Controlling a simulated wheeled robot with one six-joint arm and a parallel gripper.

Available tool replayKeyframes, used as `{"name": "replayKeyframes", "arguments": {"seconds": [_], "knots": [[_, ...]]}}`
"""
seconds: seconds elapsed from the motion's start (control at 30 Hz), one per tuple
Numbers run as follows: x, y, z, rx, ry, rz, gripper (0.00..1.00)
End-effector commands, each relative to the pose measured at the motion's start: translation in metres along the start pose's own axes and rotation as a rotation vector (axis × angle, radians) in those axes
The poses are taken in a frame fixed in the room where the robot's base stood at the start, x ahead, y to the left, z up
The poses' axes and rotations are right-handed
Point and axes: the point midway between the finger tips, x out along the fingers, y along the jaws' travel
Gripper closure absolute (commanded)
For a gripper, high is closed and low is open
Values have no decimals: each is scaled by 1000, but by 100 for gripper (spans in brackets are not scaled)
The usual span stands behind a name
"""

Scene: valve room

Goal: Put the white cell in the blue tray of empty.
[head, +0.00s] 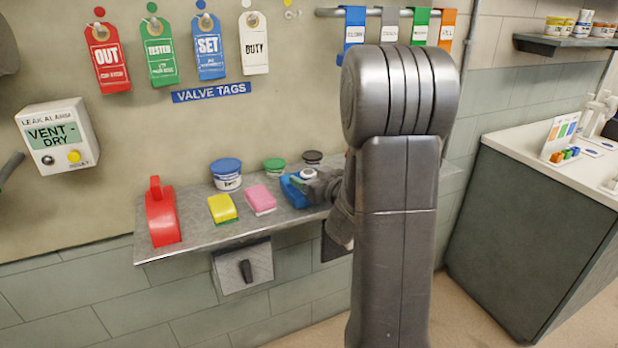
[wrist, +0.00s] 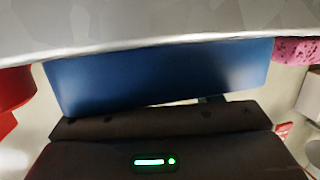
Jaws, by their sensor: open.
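The blue tray (head: 291,193) sits at the right part of the metal shelf, partly hidden by my gripper. In the wrist view a broad blue wall, seemingly the tray (wrist: 160,75), fills the middle, close to the camera. A small white round piece (head: 308,174), likely the white cell, shows at the tray and my gripper. I cannot tell whether it rests in the tray or touches the jaws. My gripper (head: 318,188) is open, low over the tray's right side. Its fingertips are hard to make out. A dark body with a green light fills the bottom of the wrist view.
The shelf (head: 190,235) also holds a red tool (head: 162,212), a yellow sponge (head: 222,209), a pink sponge (head: 260,199), and blue (head: 227,175), green (head: 274,166) and dark-lidded (head: 312,158) tubs. Tags hang above. A counter (head: 560,180) stands at right.

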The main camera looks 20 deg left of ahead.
Motion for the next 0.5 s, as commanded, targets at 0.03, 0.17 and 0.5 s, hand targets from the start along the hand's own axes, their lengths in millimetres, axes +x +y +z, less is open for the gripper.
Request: {"name": "replayKeyframes", "arguments": {"seconds": [0.03, 0.17, 0.5], "knots": [[-1, -2, 17, 10, -35, 0, 41], [-2, -2, 12, 10, -35, 0, 41], [-61, 0, 1, 10, -26, 5, 41]]}}
